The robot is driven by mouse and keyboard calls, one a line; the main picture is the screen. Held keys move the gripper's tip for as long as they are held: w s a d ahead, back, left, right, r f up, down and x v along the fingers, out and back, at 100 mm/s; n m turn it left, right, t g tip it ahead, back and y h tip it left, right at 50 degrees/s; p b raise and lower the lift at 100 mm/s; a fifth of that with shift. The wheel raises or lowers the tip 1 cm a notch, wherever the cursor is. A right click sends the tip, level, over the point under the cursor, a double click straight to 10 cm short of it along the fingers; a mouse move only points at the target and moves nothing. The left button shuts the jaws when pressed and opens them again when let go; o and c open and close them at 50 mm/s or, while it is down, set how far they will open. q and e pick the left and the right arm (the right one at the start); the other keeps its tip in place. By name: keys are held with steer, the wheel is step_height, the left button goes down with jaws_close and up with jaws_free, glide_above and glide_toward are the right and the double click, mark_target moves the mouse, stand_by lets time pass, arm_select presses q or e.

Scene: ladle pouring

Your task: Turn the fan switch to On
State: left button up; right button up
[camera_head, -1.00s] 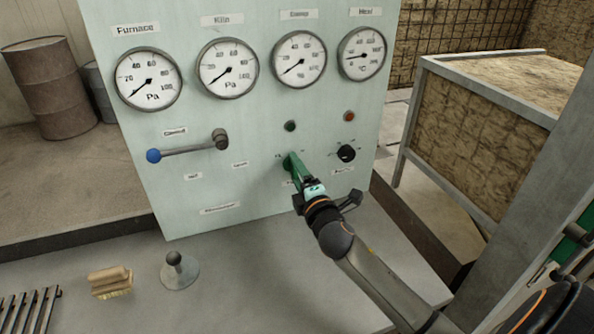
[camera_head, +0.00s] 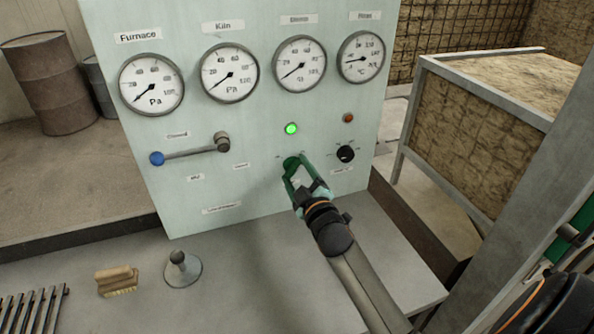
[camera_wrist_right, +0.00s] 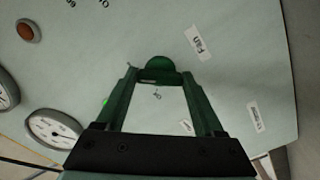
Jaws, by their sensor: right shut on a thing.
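The fan switch is a round green knob (camera_wrist_right: 160,64) at the far end of my fingers in the wrist view, beside a "Fan" label (camera_wrist_right: 197,42). In the head view the knob (camera_head: 290,162) is mostly hidden by my right gripper (camera_head: 295,168). The green fingers of my right gripper (camera_wrist_right: 160,80) are shut on the knob from both sides. A round lamp (camera_head: 291,129) above the switch glows bright green. My left gripper is not in view.
A black rotary knob (camera_head: 345,154) sits right of the fan switch, under a dark red lamp (camera_head: 348,118). A lever with a blue ball (camera_head: 157,158) is on the panel's left. Several gauges line the top. A brush (camera_head: 117,280) lies on the counter.

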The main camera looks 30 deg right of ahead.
steer(key=shift+m, duration=0.5)
steer(key=o, duration=1.4)
steer(key=v, duration=1.2)
steer(key=shift+s+a, duration=0.15)
steer(key=shift+s, duration=0.1)
